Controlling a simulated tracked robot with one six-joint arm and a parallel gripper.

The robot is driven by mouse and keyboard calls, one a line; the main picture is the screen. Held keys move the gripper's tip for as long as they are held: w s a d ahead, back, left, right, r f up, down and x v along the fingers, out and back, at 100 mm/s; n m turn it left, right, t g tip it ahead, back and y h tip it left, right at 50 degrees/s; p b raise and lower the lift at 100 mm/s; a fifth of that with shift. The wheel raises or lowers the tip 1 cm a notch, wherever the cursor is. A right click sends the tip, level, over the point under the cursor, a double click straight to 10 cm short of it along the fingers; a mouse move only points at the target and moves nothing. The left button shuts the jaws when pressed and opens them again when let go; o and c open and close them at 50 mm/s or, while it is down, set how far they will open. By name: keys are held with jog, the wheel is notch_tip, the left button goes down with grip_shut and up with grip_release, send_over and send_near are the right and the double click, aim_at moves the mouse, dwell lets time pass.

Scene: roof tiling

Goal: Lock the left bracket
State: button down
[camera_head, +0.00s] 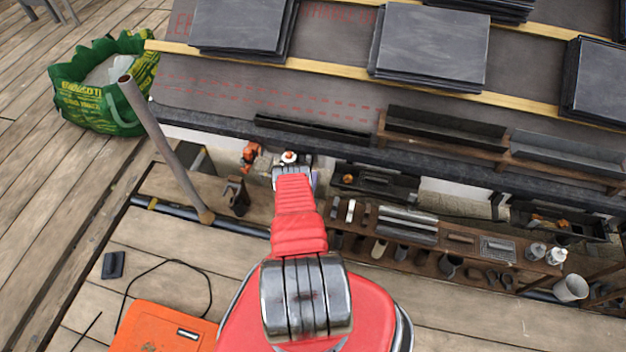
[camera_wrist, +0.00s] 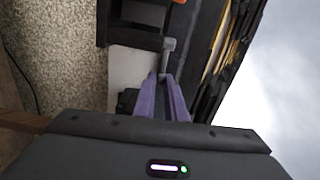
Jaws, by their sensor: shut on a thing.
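My gripper (camera_wrist: 163,80) reaches away from my wrist in the wrist view, with two purple fingers close together at their tips. They are shut on the lower end of a small grey lever (camera_wrist: 168,47). The lever stands beside a dark block with an orange strip (camera_wrist: 138,37), which looks like the left bracket. In the head view my red arm ends at the roof's lower edge, and my gripper is mostly hidden there. A white and orange round part (camera_head: 289,157) shows just beyond it. I cannot tell whether the bracket is locked.
A dark gutter (camera_head: 310,129) runs along the eave above my gripper. An orange tool (camera_head: 251,152) is close on the left. A slanted pole (camera_head: 165,150) stands further left. A tool-filled wooden shelf (camera_head: 440,255) is on the right. Slate stacks (camera_head: 430,45) lie on the roof.

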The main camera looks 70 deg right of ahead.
jog(key=shift+f+m, duration=0.2)
jog(key=shift+m, duration=0.2)
jog(key=c, duration=1.8)
grip_release()
jog(key=s+a, duration=0.2)
jog(key=a, duration=1.1)
jog(key=shift+a, duration=0.3)
jog(key=shift+s, duration=0.1)
